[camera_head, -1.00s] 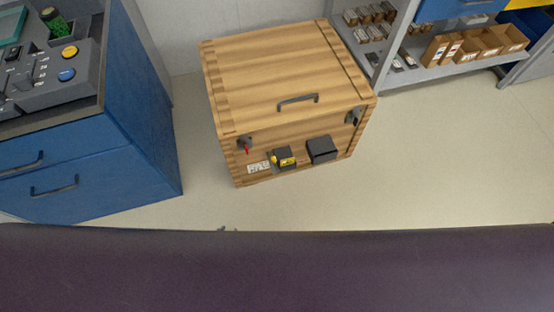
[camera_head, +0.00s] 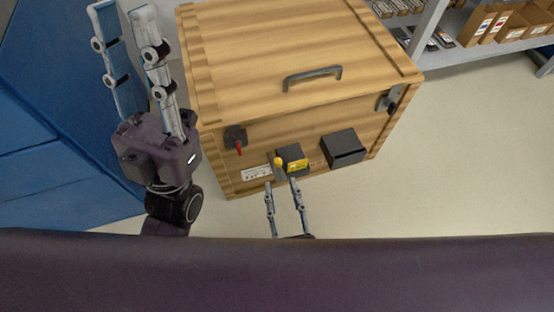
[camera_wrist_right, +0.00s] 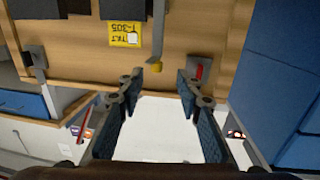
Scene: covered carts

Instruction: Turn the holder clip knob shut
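The holder clip is a small dark box (camera_head: 292,153) on the front of the wooden crate, with a yellow label marked T-305 (camera_wrist_right: 125,34). A yellow-tipped knob (camera_head: 278,161) sits at its left edge; in the right wrist view the knob (camera_wrist_right: 156,68) hangs on a thin arm. My right gripper (camera_head: 281,183) is open and empty in front of the crate. The knob appears between its fingertips (camera_wrist_right: 159,77), with gaps on both sides; contact cannot be told. My left gripper (camera_head: 122,10) is open and empty, raised left of the crate.
The wooden crate (camera_head: 250,70) has a lid handle (camera_head: 312,76), a red lever (camera_head: 238,148) on its front left, a black box (camera_head: 344,149) and a latch (camera_head: 390,99) at right. Blue drawers (camera_head: 50,170) stand left. A shelf is at upper right; floor on the right is clear.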

